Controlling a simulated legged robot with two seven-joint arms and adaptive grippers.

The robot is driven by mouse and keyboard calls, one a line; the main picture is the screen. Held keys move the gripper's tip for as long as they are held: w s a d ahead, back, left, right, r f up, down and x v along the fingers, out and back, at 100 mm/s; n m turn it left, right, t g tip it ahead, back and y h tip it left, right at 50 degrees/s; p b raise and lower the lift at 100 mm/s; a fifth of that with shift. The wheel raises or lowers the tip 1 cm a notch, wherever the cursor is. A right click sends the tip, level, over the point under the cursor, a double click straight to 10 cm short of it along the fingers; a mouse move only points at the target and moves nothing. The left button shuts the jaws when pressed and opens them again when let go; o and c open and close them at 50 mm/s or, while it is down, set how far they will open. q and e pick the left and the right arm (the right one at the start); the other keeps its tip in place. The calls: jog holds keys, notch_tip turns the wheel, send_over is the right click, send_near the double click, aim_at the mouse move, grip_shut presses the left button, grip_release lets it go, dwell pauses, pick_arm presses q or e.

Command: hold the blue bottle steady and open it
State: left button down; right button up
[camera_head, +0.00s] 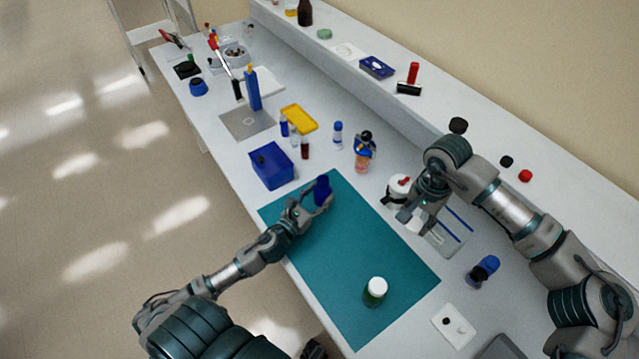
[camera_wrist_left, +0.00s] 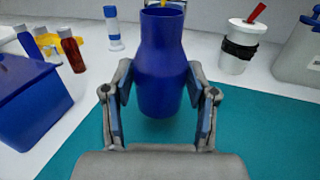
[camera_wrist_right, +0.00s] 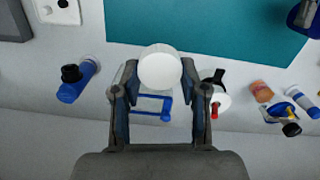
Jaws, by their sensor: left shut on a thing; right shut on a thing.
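The blue bottle (camera_head: 322,190) is upright over the far left part of the teal mat (camera_head: 350,250). My left gripper (camera_head: 305,207) is shut on its body; in the left wrist view the bottle (camera_wrist_left: 162,65) stands between both fingers. Its narrower neck shows no cap on top. I cannot tell whether its base touches the mat. My right gripper (camera_head: 418,208) is well to the right of the bottle, above the table beside the mat. In the right wrist view it is shut on a round white cap (camera_wrist_right: 160,67).
A green bottle with a white lid (camera_head: 375,291) stands on the mat's near right part. A blue box (camera_head: 271,167) is left of the blue bottle. A white cup with a black band (camera_head: 397,192) is close to my right gripper. A raised shelf (camera_head: 400,110) runs behind.

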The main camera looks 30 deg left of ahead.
pick_arm(q)
jog(key=w+a, duration=0.1)
jog(key=w, duration=0.1)
jog(key=w+a, duration=0.3)
jog(key=w, duration=0.1)
jog(key=shift+w+a+f, duration=0.2)
jog(key=shift+w+f, duration=0.15)
jog(key=shift+f, duration=0.05)
notch_tip(320, 180, down, 4)
jog(key=shift+d+r+b, duration=0.1)
jog(key=shift+r+b, duration=0.1)
jog(key=shift+b, duration=0.4)
jog(key=shift+c, duration=1.7)
grip_release()
jog(key=shift+s, duration=0.15)
